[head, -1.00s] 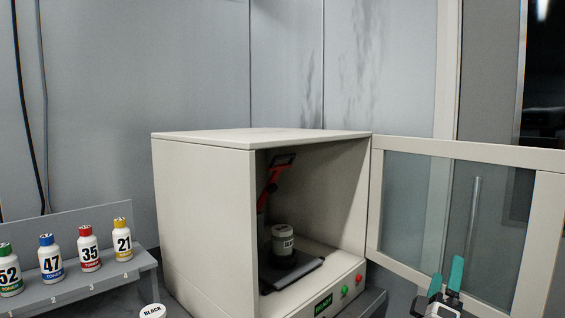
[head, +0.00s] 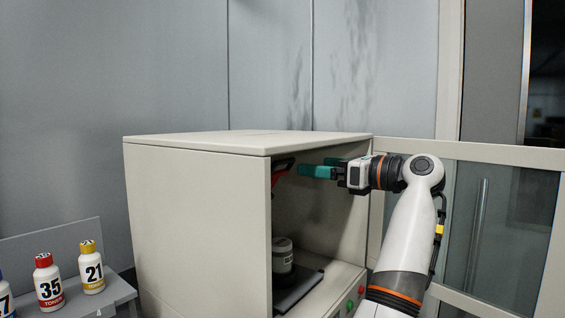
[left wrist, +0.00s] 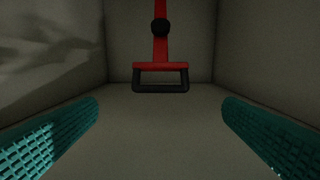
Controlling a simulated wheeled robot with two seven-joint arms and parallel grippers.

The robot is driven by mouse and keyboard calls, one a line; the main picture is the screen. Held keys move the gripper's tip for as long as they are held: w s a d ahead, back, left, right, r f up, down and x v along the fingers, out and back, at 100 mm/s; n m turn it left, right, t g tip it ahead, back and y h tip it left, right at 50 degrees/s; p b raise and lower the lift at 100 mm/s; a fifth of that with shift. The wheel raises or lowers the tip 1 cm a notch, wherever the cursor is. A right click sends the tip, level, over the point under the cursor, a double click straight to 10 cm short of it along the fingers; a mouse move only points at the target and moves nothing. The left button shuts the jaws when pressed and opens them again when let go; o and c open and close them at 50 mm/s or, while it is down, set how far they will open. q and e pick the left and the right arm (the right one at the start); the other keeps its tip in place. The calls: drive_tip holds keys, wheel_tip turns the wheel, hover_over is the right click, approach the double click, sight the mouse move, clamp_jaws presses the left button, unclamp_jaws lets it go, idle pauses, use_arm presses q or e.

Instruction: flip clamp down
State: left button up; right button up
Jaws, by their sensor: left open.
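The clamp is a red lever (head: 275,175) with a black loop handle, raised inside the cream cabinet. In the left wrist view its red bar and black handle (left wrist: 160,85) are centred ahead, between and beyond the fingers. My left gripper (head: 312,170) has teal fingers. It is open and empty, at the cabinet's opening, just right of the handle and apart from it. A grey lidded can (head: 282,258) stands upright on the dark base below the clamp. The cabinet wall hides part of the lever. My right gripper is not in view.
The cabinet (head: 195,215) has its side wall left of the clamp and its roof just above my gripper. Its glazed door (head: 500,155) stands open at the right, behind my arm. Toner bottles (head: 49,282) stand on a grey rack at the lower left.

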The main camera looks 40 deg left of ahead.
sight(285, 162)
use_arm(q)
drive_tip(key=a, duration=0.6)
drive_tip(key=s+a+p, duration=0.1)
drive_tip(key=a, duration=0.2)
drive_tip(key=shift+a, duration=0.5)
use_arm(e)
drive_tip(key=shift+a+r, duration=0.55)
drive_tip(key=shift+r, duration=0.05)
